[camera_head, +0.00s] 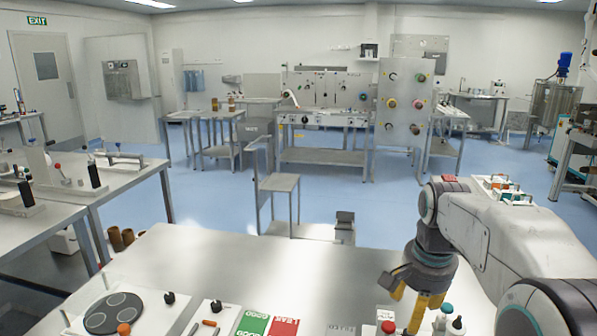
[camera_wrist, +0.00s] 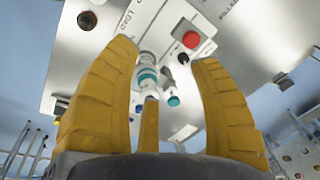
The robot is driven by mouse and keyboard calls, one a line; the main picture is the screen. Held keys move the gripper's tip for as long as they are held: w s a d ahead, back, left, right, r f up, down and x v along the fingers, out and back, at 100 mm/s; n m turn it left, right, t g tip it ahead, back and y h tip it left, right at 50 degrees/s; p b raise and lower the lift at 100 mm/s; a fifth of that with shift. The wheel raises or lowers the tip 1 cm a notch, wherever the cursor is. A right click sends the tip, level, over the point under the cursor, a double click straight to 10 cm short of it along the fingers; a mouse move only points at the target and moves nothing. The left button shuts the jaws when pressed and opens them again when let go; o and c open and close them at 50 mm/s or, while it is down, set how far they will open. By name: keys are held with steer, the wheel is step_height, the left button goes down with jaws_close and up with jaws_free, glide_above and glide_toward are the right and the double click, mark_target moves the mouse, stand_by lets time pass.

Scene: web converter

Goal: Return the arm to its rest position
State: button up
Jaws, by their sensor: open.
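My gripper (camera_head: 412,303) hangs at the end of my arm over the right part of the steel table (camera_head: 245,262). Its yellow fingers point down. In the wrist view my gripper (camera_wrist: 170,65) is open, with its fingers spread apart and nothing held between them. Beyond the fingers, small bottles with teal caps (camera_wrist: 147,76) stand on the table. In the head view, bottles (camera_head: 445,312) stand close beside the fingers on the right. I cannot tell if the fingers touch them.
Green (camera_head: 252,323) and red (camera_head: 285,326) cards lie at the front middle. A red button (camera_head: 388,327) is near my gripper. The table's back middle is clear. Another bench (camera_head: 120,180) stands at the left.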

steer(key=s+a+f+n, duration=0.2)
steer(key=s+n, duration=0.3)
steer(key=s, duration=0.6)
steer(key=s+a+f+n+t, duration=0.1)
steer(key=s+n, duration=0.4)
steer(key=s, duration=0.5)
steer(key=shift+s+a+f+t, duration=0.35)
steer(key=shift+a+f, duration=0.2)
steer(key=shift+f, duration=0.4)
